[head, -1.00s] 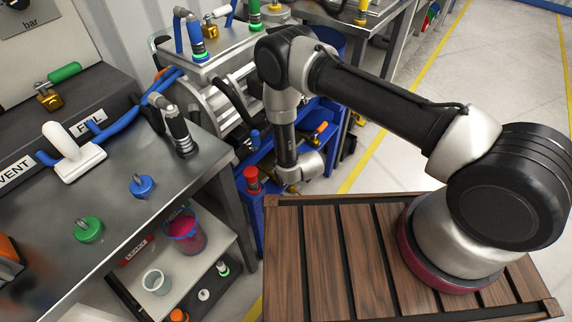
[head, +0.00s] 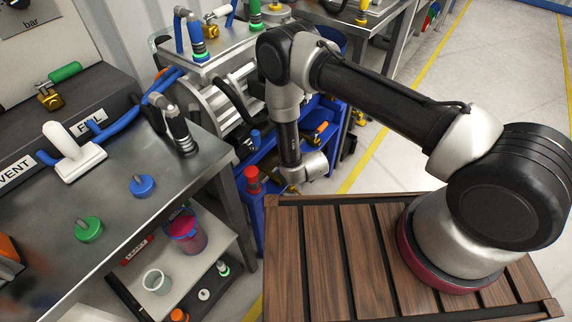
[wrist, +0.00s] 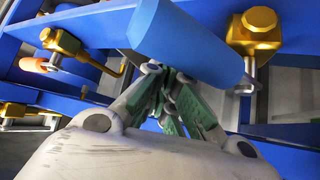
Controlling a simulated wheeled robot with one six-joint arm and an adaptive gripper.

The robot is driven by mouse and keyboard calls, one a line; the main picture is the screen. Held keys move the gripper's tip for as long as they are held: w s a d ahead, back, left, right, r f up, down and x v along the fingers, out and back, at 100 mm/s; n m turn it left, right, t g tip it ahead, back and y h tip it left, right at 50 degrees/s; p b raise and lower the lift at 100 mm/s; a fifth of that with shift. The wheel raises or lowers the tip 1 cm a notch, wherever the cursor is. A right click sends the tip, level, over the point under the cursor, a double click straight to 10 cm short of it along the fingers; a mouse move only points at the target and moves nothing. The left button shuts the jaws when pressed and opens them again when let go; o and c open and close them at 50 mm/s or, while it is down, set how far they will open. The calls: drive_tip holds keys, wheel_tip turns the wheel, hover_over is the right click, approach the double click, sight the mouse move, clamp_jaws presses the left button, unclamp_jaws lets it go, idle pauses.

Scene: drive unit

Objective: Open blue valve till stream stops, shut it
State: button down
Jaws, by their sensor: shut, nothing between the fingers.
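In the wrist view a thick blue cylinder (wrist: 190,42), which looks like the blue valve's handle, crosses the upper middle. My gripper (wrist: 168,85) is shut and empty, its green-padded fingers pointing at the cylinder's underside. The cylinder hides part of the fingertips, and I cannot tell whether they touch it. A brass valve body (wrist: 255,30) sits just right of the cylinder. In the head view my arm's end hangs over the blue frame, and the fingers are hidden. No stream is visible in either view.
Another brass valve (wrist: 62,42) with an orange handle (wrist: 35,65) is at the left of the wrist view. Blue frame bars (wrist: 105,28) run close around my gripper. In the head view, a bucket of pink liquid (head: 187,235) stands on the shelf below the steel table (head: 110,200).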

drive_tip(key=shift+s+d+f, duration=0.1)
drive_tip(key=shift+s+d, duration=0.45)
drive_tip(key=shift+d, duration=0.05)
drive_tip(key=shift+w+a, duration=0.1)
drive_tip(key=shift+w, duration=0.05)
drive_tip(key=shift+w+a, duration=0.35)
drive_tip(key=shift+w, duration=0.15)
drive_tip(key=s+d+r, duration=0.1)
drive_tip(key=s+r, duration=0.2)
drive_tip(key=r, duration=0.3)
drive_tip(key=shift+s+d+r, duration=0.15)
drive_tip(key=shift+s+r, duration=0.05)
drive_tip(key=shift+r, duration=0.05)
